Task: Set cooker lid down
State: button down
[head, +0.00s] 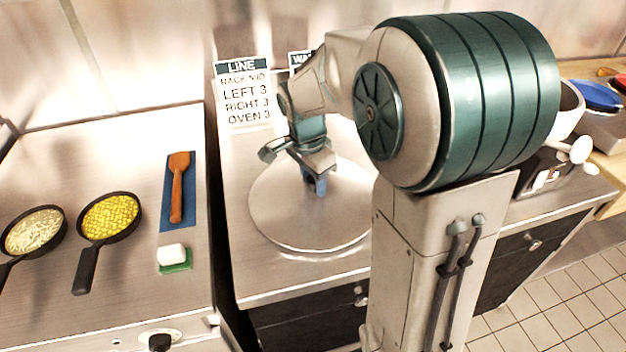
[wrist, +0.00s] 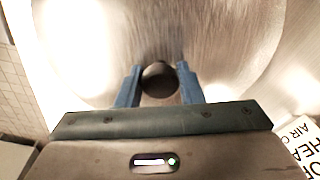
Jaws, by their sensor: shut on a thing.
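The cooker lid (head: 290,220) is a wide, round, shiny metal disc at the middle of the head view. It is at or just above the steel counter; I cannot tell whether it touches. My gripper (head: 318,188) is above its middle, with blue fingers pointing down. In the wrist view, the fingers of my gripper (wrist: 160,80) are on either side of the lid's dark round knob (wrist: 158,76), shut on it. The lid (wrist: 215,40) fills most of that view. My arm hides the lid's right edge in the head view.
A sign (head: 243,92) stands behind the lid. On the left counter are a pan of yellow corn (head: 110,215), a pan of pale shreds (head: 36,232), an orange spatula (head: 178,190) on a blue mat, and a white-and-green sponge (head: 173,256). A dark gap separates the counters.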

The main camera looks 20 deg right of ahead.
aim_at(308, 184)
jog(key=shift+f, duration=0.2)
jog(key=shift+f, duration=0.2)
jog(key=c, duration=1)
grip_release()
notch_tip(308, 184, up, 12)
jog(key=a, duration=0.1)
jog(key=s+f+n+t, duration=0.1)
jog(key=s+f+n, duration=0.2)
jog(key=s+n, duration=0.3)
jog(key=s+f+n+t+y, duration=0.1)
jog(key=s+f+n, duration=0.3)
jog(key=s+n, duration=0.3)
jog(key=s, duration=0.3)
jog(key=shift+s+d, duration=0.2)
jog(key=shift+d, duration=0.2)
